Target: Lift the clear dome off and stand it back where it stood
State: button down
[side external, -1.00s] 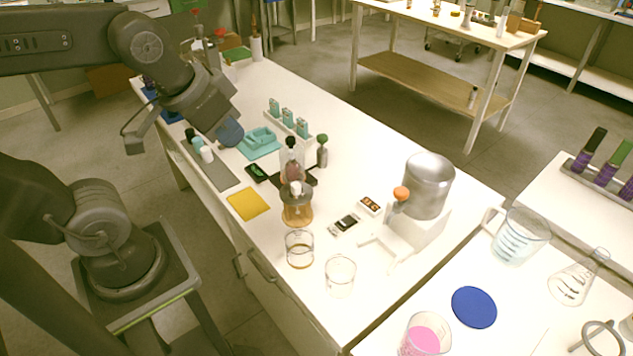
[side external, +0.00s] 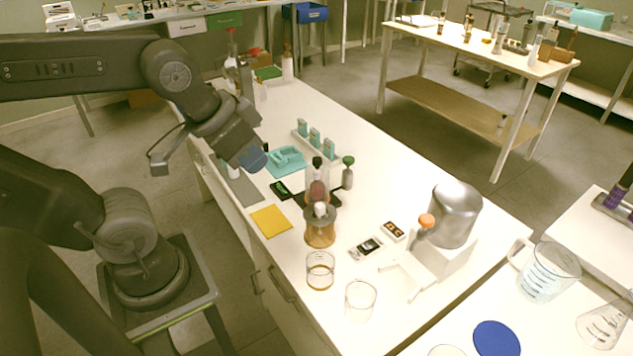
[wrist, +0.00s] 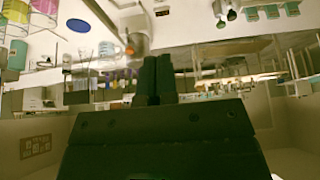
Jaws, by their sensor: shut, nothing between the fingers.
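No plainly see-through dome stands out in the side view. A clear-looking cover with a dark knob (side external: 317,163) seems to stand around a pinkish bottle (side external: 318,190) on a dark base; I cannot tell if it is the dome. A shiny grey dome-shaped vessel (side external: 457,212) stands on a white block (side external: 446,258), but it looks metallic. My gripper (wrist: 157,78) is shut and empty, its two black fingers together in the wrist view. In the side view my wrist is above the left part of the bench, apart from both; the fingertips are not clear there.
An amber flask (side external: 320,232) and two glass beakers (side external: 320,270) (side external: 360,300) stand in front of the pinkish bottle. A green-topped bottle (side external: 347,172) is close on its right. A yellow pad (side external: 271,220) and teal holder (side external: 286,160) lie left. An orange-topped item (side external: 426,221) touches or nears the block.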

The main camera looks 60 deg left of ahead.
jog(key=c, duration=1.8)
grip_release()
jog(key=o, duration=1.7)
jog(key=n+g+y, duration=0.4)
jog(key=n, duration=1.1)
send_over(318, 159)
jog(key=s+d, duration=0.1)
jog(key=d, duration=0.4)
notch_tip(318, 159, down, 11)
jog(key=x, duration=0.8)
jog(key=shift+s+a+f, duration=0.15)
jog(key=shift+a+f, duration=0.05)
jog(key=shift+a, duration=0.25)
jog(key=shift+s+a+x, duration=0.1)
jog(key=shift+s+x, duration=0.1)
jog(key=shift+x, duration=1.15)
jog(key=shift+s+a+x, duration=0.1)
jog(key=shift+s+x, duration=0.05)
jog(key=shift+x, duration=1.25)
